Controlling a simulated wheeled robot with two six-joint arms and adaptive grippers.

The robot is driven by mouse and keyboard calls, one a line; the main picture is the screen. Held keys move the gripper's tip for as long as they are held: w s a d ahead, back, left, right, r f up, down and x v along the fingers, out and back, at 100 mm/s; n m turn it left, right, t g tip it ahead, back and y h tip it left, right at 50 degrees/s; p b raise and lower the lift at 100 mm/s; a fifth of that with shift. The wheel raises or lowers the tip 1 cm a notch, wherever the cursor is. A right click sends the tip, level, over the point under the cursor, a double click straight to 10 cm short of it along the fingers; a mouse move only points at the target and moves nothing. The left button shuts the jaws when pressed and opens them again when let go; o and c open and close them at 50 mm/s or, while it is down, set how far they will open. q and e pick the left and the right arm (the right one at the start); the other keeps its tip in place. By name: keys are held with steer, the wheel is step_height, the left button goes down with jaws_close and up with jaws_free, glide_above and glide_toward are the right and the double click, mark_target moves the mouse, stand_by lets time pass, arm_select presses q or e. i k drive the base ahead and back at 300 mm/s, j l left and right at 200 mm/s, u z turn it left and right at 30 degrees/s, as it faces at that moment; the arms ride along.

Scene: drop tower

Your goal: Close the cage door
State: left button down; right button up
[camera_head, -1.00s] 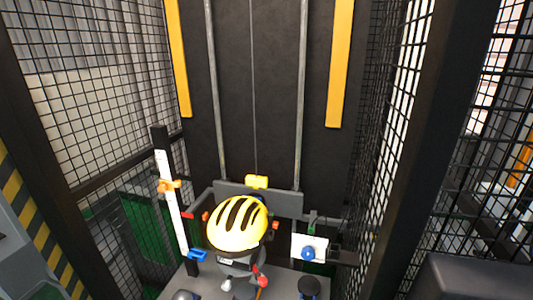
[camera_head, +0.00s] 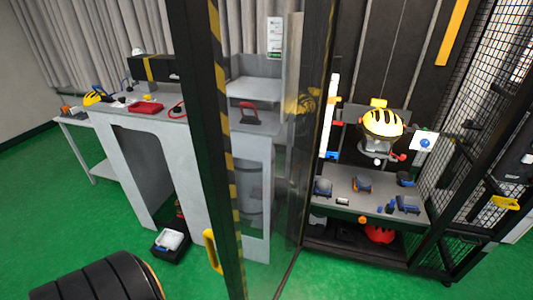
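The cage door (camera_head: 222,120) is a clear panel in a dark frame with a yellow-and-black striped edge. It stands open, swung out towards me from the left side of the cage. A yellow handle (camera_head: 212,251) sits low on its near edge. The cage opening shows at right. Inside, a yellow helmet with black stripes (camera_head: 383,124) sits on a stand above a grey shelf (camera_head: 340,206). A second yellow handle (camera_head: 505,203) is on the dark frame at far right. Neither gripper is in view; only a black ribbed part, apparently my arm, shows at bottom left.
A grey workbench (camera_head: 185,150) with tools and a red case stands left, behind the door. A black bin (camera_head: 170,243) lies on the floor beneath it. Small devices sit on the cage shelf; a red helmet (camera_head: 380,234) lies below. The green floor before the cage is clear.

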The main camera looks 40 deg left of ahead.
mark_target(194, 25)
steer(key=k+j, duration=0.1)
steer(key=j, duration=0.3)
steer(key=k+j+z, duration=0.1)
steer(key=j, duration=0.3)
steer(key=k+j, duration=0.15)
steer(key=j, duration=0.25)
steer(key=k+j+z, duration=0.1)
steer(key=j, duration=0.25)
steer(key=i+j, duration=0.15)
steer(key=j, duration=0.25)
steer(key=i+j, duration=0.15)
steer(key=j, duration=0.2)
steer(key=k+j, duration=0.4)
steer(key=j, duration=0.1)
